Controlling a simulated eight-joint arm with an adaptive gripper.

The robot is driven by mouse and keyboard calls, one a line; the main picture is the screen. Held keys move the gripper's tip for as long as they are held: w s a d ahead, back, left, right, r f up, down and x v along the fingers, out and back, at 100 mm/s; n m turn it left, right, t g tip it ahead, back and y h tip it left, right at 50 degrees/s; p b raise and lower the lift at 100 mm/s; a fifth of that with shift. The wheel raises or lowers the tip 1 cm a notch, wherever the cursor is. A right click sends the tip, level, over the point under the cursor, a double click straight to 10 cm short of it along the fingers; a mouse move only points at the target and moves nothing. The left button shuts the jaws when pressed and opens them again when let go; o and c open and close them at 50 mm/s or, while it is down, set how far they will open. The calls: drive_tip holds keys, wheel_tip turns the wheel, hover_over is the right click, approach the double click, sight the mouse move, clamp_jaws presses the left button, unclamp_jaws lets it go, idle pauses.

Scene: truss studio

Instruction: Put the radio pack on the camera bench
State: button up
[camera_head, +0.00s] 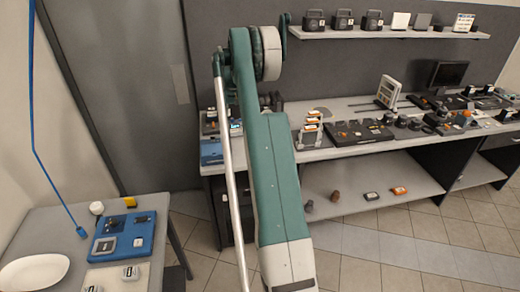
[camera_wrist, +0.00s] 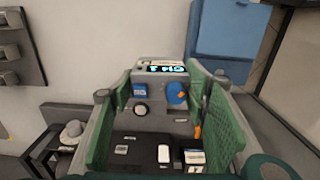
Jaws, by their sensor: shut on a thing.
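In the wrist view, my gripper (camera_wrist: 160,72) has its two green fingers on either side of a grey device with a lit display, taken as the radio pack (camera_wrist: 165,67). It is shut on the device; the exact contact is hard to see. In the head view, my arm hides the gripper, and a small lit display shows beside the arm at the bench's left end. The camera bench (camera_head: 352,104) is the long grey bench along the wall, with its top and lower shelf in view. Whether the device touches the bench cannot be told.
Camera gear, a dark tray (camera_head: 358,133) and a monitor (camera_head: 449,74) crowd the bench top. A blue box (camera_head: 211,152) is at its left end. A wall shelf (camera_head: 390,33) hangs above. A side table at lower left holds a blue tray (camera_head: 145,241) and white plate (camera_head: 33,273).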

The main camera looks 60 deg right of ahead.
drive_tip(key=shift+s+d, duration=0.95)
drive_tip(key=shift+d, duration=0.25)
drive_tip(key=shift+f, duration=3.1)
drive_tip(key=shift+f+p, duration=0.3)
drive_tip(key=shift+f, duration=1.6)
drive_tip(key=shift+f, duration=0.15)
drive_tip(key=o, duration=1)
drive_tip(key=shift+r, duration=0.25)
